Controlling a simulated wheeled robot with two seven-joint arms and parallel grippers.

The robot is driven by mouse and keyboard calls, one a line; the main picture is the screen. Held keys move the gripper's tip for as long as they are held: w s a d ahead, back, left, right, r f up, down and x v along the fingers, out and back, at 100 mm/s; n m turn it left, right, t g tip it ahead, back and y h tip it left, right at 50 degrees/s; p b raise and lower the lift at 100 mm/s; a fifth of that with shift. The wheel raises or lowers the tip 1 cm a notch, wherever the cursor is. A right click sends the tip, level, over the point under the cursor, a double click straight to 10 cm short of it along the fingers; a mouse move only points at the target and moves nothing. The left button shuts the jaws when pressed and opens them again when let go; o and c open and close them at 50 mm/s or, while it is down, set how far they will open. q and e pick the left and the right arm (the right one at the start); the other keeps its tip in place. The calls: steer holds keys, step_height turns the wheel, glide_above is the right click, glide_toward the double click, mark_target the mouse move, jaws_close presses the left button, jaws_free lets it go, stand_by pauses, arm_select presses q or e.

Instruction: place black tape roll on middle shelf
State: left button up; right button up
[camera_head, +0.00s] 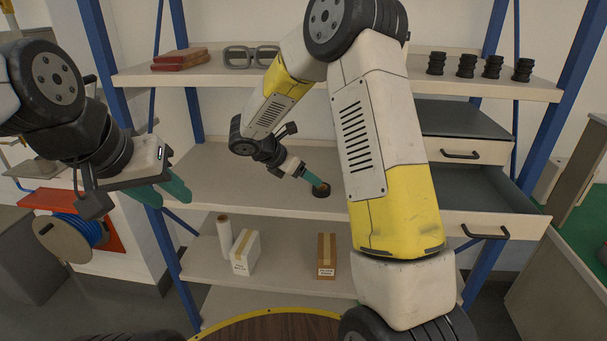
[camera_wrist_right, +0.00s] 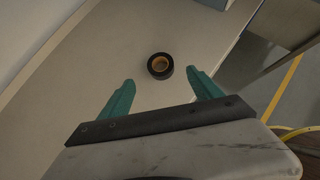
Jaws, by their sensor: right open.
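The black tape roll (camera_head: 321,191) lies flat on the middle shelf (camera_head: 235,185), close to the fingertips of my right gripper (camera_head: 312,180). In the right wrist view the tape roll (camera_wrist_right: 160,66), with its brown core, lies on the pale shelf surface just beyond the gap between the green fingertips. My right gripper (camera_wrist_right: 160,77) is open there, and its fingers show clear of the roll. My left gripper (camera_head: 167,190) hangs at the left, in front of the shelf unit, with its green fingers apart and nothing between them.
The upper shelf holds red books (camera_head: 180,59), grey goggles (camera_head: 250,57) and several black stacked parts (camera_head: 466,66). Open drawers (camera_head: 490,215) stand at the right. The lower shelf holds boxes (camera_head: 327,256) and a white roll (camera_head: 223,238). The middle shelf is clear left of the tape.

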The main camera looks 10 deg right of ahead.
steer(key=s+d+r+m+g+y, duration=0.1)
steer(key=s+d+r+m+y, duration=0.1)
steer(key=s+r+m, duration=0.5)
steer(key=s+d+r+m+g+y, duration=0.1)
steer(key=s+d+r+m+y, duration=0.25)
steer(key=s, duration=0.55)
steer(key=s+a+r+m+t+y, duration=0.1)
steer(key=s+a+r+m+y, duration=0.1)
steer(key=s+m, duration=0.4)
steer(key=s+a+r+m+t+y, duration=0.2)
steer(key=s+r+m, duration=0.2)
steer(key=s+m, duration=0.3)
steer(key=shift+s+r, duration=0.15)
steer(key=shift+s, duration=0.1)
